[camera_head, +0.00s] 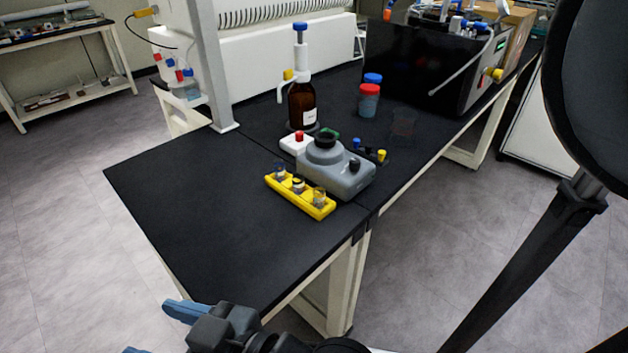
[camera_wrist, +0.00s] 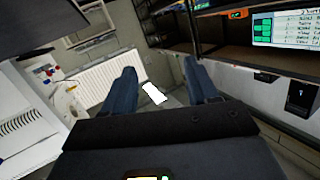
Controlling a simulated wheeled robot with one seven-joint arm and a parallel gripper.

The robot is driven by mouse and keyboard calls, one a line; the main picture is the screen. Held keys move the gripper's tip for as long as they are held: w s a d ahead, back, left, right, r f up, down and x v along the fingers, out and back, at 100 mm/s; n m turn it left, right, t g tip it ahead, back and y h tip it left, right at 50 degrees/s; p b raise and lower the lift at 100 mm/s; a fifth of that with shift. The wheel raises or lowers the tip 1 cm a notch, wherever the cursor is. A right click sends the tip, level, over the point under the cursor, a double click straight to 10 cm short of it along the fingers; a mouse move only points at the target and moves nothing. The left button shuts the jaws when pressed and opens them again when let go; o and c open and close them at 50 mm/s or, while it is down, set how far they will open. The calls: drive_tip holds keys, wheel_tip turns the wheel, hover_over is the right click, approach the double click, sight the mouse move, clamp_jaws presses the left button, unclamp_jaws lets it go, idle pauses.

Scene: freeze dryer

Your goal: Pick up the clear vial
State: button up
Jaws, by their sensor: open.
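Three small vials stand upright in a yellow rack (camera_head: 310,209) on the black bench in the head view. The front vial (camera_head: 319,197) looks clear, with the yellow rack showing through it. The middle vial (camera_head: 298,185) and the back vial (camera_head: 280,170) look darker; their contents are too small to tell. My gripper (camera_head: 160,331) is at the bottom edge of the head view, well apart from the rack and near the bench's front corner. In the wrist view its two blue fingers (camera_wrist: 160,72) are spread with nothing held between them. No vial shows in the wrist view.
A grey vortex mixer (camera_head: 345,176) stands directly behind the rack. A brown dispenser bottle (camera_head: 302,105) and a red-capped jar (camera_head: 369,100) stand farther back. The black bench (camera_head: 200,210) is clear left of and in front of the rack.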

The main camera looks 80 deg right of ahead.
drive_tip(key=w+d+r+n+t+y, duration=0.1)
drive_tip(key=w+d+r+n+y, duration=0.15)
drive_tip(key=w+r, duration=0.35)
drive_tip(key=w+d+r+n+t+y, duration=0.1)
drive_tip(key=w+r+n, duration=0.2)
drive_tip(key=w+r, duration=0.35)
drive_tip(key=w+d+r+n+g+y, duration=0.1)
drive_tip(key=w+d+n+g+y, duration=0.1)
drive_tip(key=w+d+n, duration=0.3)
drive_tip(key=n+g+h, duration=0.4)
drive_tip(key=n+g, duration=0.9)
drive_tip(key=g, duration=0.3)
hover_over(319, 188)
drive_tip(key=shift+m, duration=0.25)
drive_tip(key=f, duration=1.3)
drive_tip(key=shift+w+a+f, duration=0.25)
drive_tip(key=shift+w+a, duration=0.05)
drive_tip(key=shift+a, duration=0.05)
drive_tip(key=shift+s+d+f, duration=0.1)
drive_tip(key=shift+s+f, duration=0.1)
drive_tip(key=shift+f, duration=0.05)
drive_tip(key=f, duration=0.5)
drive_tip(key=f+p, duration=0.1)
drive_tip(key=f, duration=0.1)
drive_tip(key=shift+d+f, duration=0.15)
drive_tip(key=shift+d, duration=0.15)
